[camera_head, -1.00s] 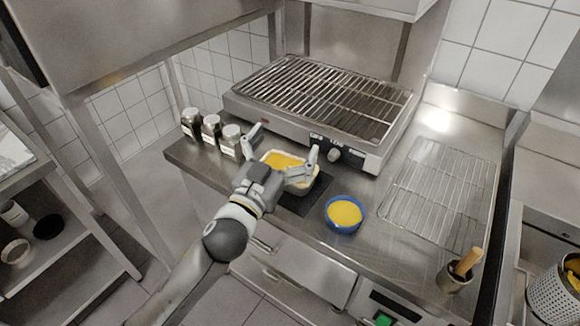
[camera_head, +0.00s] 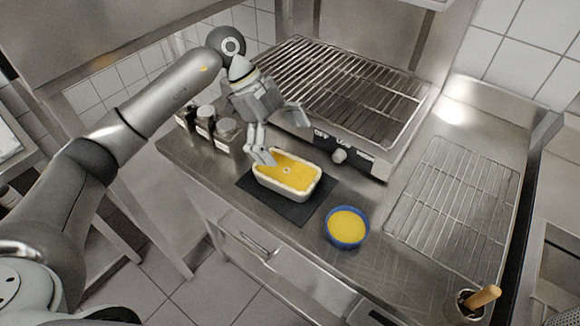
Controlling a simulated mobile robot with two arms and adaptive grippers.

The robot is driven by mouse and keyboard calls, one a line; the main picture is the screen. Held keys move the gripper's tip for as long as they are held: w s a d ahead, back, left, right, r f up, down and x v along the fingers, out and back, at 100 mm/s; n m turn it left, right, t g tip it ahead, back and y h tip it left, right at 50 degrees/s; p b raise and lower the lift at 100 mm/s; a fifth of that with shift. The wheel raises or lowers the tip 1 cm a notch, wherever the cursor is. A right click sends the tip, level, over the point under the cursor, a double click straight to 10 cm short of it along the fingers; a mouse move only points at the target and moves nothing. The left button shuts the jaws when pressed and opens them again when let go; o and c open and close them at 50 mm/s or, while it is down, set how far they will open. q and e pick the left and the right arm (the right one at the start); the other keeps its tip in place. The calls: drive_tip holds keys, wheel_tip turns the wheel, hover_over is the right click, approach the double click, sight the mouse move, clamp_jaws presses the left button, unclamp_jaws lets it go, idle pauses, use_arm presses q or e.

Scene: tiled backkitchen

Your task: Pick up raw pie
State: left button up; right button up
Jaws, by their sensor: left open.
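The raw pie (camera_head: 287,177) is a pale rectangular dish with a yellow filling. It sits on a dark mat (camera_head: 257,198) on the steel counter, in front of the grill. My left gripper (camera_head: 284,141) is open and points down at the far side of the pie, with nothing between its fingers. One finger is close to the dish's far left corner; I cannot tell whether it touches. The other finger is out to the right, near the grill's front. My right gripper is not in view.
The grill (camera_head: 345,90) stands behind the pie. A blue bowl of yellow filling (camera_head: 347,227) is to its right. Several jars (camera_head: 206,122) stand at the left. A wire rack (camera_head: 452,207) and a pot with a wooden handle (camera_head: 470,303) are at the right.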

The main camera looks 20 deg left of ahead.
sight(286, 170)
use_arm(q)
drive_tip(key=a, duration=0.1)
drive_tip(key=a+y, duration=0.1)
drive_tip(key=a, duration=0.1)
drive_tip(key=shift+w+a+n+y, duration=0.25)
drive_tip(key=shift+a+n+y, duration=0.05)
drive_tip(key=shift+n, duration=0.1)
drive_tip(key=p+x, duration=0.1)
drive_tip(key=x, duration=0.3)
drive_tip(key=shift+s+f, duration=0.2)
drive_tip(key=x, duration=0.2)
drive_tip(key=p+x, duration=0.1)
drive_tip(key=d+p+x, duration=0.1)
drive_tip(key=x, duration=0.1)
drive_tip(key=shift+s, duration=0.45)
drive_tip(key=shift+d+f, duration=0.1)
drive_tip(key=shift+f, duration=0.15)
drive_tip(key=c, duration=1.3)
drive_tip(key=shift+w+r, duration=0.1)
drive_tip(key=shift+c, duration=1.1)
